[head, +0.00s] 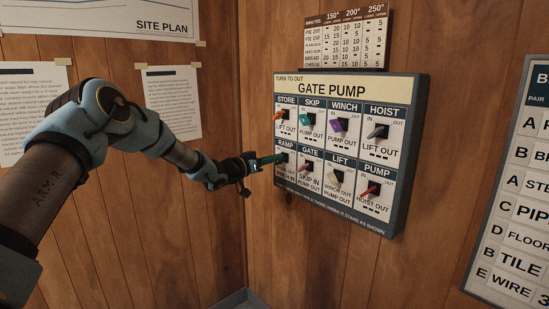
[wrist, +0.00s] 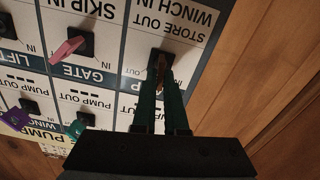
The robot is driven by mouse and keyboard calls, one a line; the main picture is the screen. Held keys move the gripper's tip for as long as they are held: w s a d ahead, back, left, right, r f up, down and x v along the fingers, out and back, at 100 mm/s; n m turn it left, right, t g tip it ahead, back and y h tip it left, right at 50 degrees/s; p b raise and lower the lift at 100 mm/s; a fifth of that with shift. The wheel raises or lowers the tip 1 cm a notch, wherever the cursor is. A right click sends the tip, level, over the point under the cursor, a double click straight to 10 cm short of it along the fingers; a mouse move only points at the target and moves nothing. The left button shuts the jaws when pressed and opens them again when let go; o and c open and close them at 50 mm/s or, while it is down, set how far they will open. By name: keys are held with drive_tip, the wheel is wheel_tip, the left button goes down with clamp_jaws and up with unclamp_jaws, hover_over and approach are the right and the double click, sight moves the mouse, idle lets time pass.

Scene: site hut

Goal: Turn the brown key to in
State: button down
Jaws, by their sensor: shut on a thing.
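The brown key (wrist: 161,66) is in the RAMP switch, at the lower left of the GATE PUMP panel (head: 424,110). My gripper (head: 279,157) reaches the panel from the left in the head view and hides most of this key there. In the wrist view my gripper (wrist: 160,82) has its two dark green fingers on either side of the key, shut on it. I cannot tell exactly which mark the key points to. The label beside it reads STORE OUT, WINCH IN.
Other keys are close by: orange at STORE (head: 279,115), green at SKIP (head: 305,119), purple at WINCH (head: 338,125), grey at HOIST (head: 377,131), pink at GATE (head: 306,166), beige at LIFT (head: 335,177), red at PUMP (head: 369,190). Bare wooden wall lies below the panel.

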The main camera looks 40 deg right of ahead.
drive_tip(key=n, duration=0.3)
drive_tip(key=n+p, duration=0.1)
drive_tip(key=n, duration=0.1)
drive_tip(key=shift+w+f+n+p, duration=0.2)
drive_tip(key=shift+n+p, duration=0.1)
drive_tip(key=shift+n, duration=0.1)
idle(0.4)
drive_tip(key=c, duration=1)
unclamp_jaws()
drive_tip(key=shift+o, duration=0.2)
drive_tip(key=a+b, duration=0.3)
drive_tip(key=a, duration=0.8)
drive_tip(key=shift+w, duration=0.3)
